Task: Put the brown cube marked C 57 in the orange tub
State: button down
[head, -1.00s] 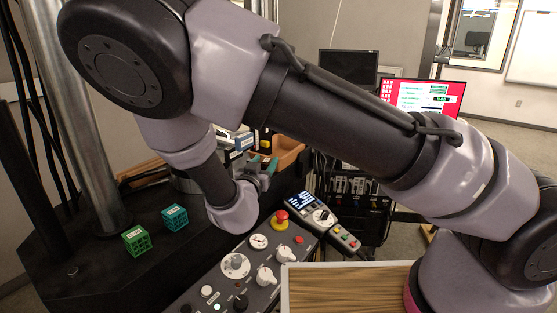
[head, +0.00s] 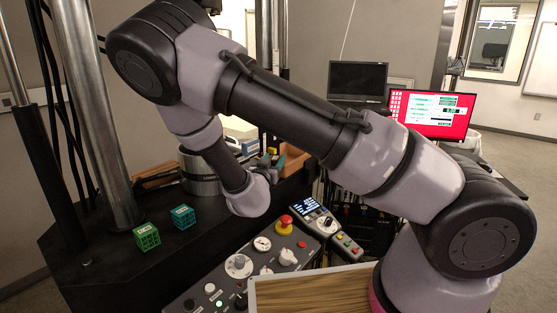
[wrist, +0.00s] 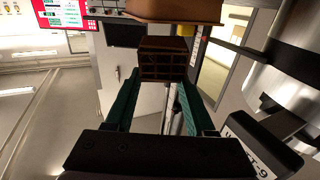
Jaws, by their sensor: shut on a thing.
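The brown lattice cube (wrist: 163,58) is between the green fingers of my gripper (wrist: 160,80) in the wrist view, held at the fingertips. Its marking cannot be read. The orange tub (wrist: 175,10) shows at the top edge of the wrist view, just beyond the cube. In the head view my gripper (head: 270,160) is beside the orange tub (head: 297,161), on its left. The cube cannot be made out there, and my arm hides part of the tub.
A green cube (head: 147,237) and a teal cube (head: 183,217) sit on the black bench at left. A control panel (head: 245,262) with knobs and a red button is in front. A metal cylinder (head: 200,176) and boxes stand left of my gripper.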

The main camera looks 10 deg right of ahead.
jog(key=shift+w+d+f, duration=0.6)
jog(key=shift+w+d, duration=0.05)
jog(key=shift+w, duration=0.95)
jog(key=shift+w+d+f, duration=0.55)
jog(key=shift+w+d, duration=0.15)
jog(key=shift+w, duration=0.85)
jog(key=shift+w+d+f, duration=0.6)
jog(key=shift+w+d, duration=0.05)
jog(key=shift+w, duration=0.95)
jog(key=shift+f, duration=0.1)
jog(key=shift+f, duration=0.35)
jog(key=shift+f, duration=0.15)
jog(key=shift+c, duration=1.2)
grip_release()
jog(key=shift+f, duration=0.1)
jog(key=shift+s, duration=0.1)
